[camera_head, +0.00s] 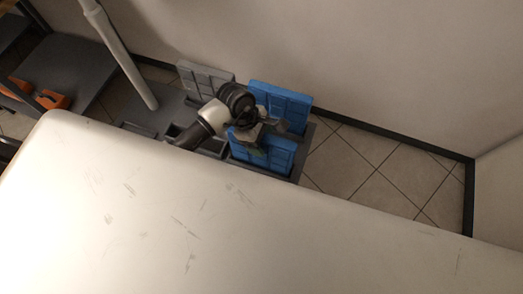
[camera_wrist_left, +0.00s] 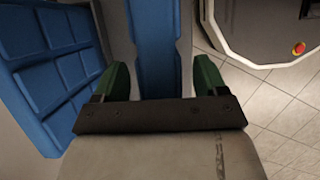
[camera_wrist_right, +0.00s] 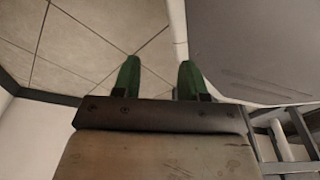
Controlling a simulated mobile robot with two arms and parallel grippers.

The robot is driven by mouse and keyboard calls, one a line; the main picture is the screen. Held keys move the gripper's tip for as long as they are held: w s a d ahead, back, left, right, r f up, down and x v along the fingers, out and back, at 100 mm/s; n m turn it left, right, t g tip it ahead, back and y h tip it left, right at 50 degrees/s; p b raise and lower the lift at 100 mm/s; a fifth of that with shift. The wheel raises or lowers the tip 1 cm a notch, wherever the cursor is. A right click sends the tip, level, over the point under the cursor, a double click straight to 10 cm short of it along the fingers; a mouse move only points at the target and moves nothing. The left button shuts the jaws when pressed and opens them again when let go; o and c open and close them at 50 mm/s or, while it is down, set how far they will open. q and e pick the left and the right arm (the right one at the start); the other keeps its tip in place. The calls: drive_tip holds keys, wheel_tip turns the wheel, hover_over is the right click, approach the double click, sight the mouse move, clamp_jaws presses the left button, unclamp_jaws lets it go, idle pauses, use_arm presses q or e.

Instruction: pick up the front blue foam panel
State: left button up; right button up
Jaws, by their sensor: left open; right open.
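The front blue foam panel (camera_head: 278,156) stands upright in a dark rack, its upper edge partly hidden by my left gripper (camera_head: 262,133). In the left wrist view, this panel (camera_wrist_left: 156,45) shows edge-on between the green fingers of my left gripper (camera_wrist_left: 162,80). The jaws are open, with a finger on each side of the panel; contact is not clear. The rear blue panel (camera_head: 285,100) stands behind it and also shows at the left in the left wrist view (camera_wrist_left: 55,65). My right gripper (camera_wrist_right: 158,78) is open and empty over the floor, outside the head view.
A grey panel (camera_head: 203,77) stands upright left of the rear blue panel. The rack (camera_head: 302,160) has further slots to the left. Orange objects (camera_head: 52,99) lie on a shelf at the far left. A wall runs behind; tiled floor (camera_head: 370,170) at the right is clear.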

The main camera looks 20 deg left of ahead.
use_arm(q)
drive_tip(key=shift+f, duration=0.15)
idle(0.4)
drive_tip(key=c, duration=1.2)
drive_tip(key=shift+c, duration=0.2)
